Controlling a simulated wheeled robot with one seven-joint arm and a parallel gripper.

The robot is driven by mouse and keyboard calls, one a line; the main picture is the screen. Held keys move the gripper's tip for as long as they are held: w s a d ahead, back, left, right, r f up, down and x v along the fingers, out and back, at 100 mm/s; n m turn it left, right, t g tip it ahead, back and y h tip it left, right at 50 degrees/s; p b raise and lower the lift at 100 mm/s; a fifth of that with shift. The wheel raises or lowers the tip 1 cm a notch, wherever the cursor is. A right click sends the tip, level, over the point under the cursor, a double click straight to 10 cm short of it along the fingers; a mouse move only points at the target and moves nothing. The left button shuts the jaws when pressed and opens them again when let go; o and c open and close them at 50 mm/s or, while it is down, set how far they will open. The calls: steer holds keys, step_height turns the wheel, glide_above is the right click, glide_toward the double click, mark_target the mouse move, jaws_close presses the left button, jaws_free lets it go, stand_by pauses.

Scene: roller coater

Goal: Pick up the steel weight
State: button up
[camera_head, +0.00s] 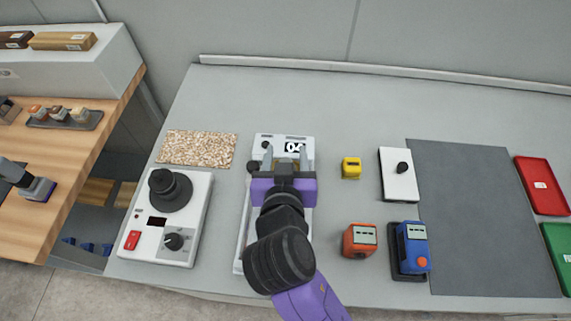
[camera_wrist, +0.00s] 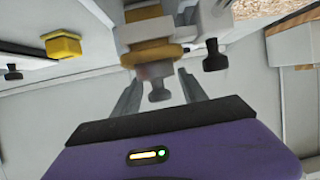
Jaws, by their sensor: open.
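My gripper (camera_head: 280,163) is over the front of a white machine (camera_head: 268,139) with an "04" marking, its fingers apart. In the wrist view, a small dark grey knobbed piece (camera_wrist: 159,92) shows between my open fingers, in front of a white and brass-coloured mechanism (camera_wrist: 150,45). It may be the steel weight, but I cannot tell for sure. My fingers do not visibly press on it. A dark round knobbed body (camera_head: 170,188) also sits on a white device with a red switch (camera_head: 131,240) at the left. My gripper hides much of the machine in the head view.
A yellow block (camera_head: 351,168) and a white plate with a dark knob (camera_head: 398,187) stand right of my gripper. An orange device (camera_head: 360,240) and a blue device (camera_head: 414,247) are nearer the front. A dark mat (camera_head: 485,220) lies bare at the right.

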steer(key=shift+w, duration=0.15)
jaws_close()
steer(key=shift+r, duration=0.1)
stand_by(0.3)
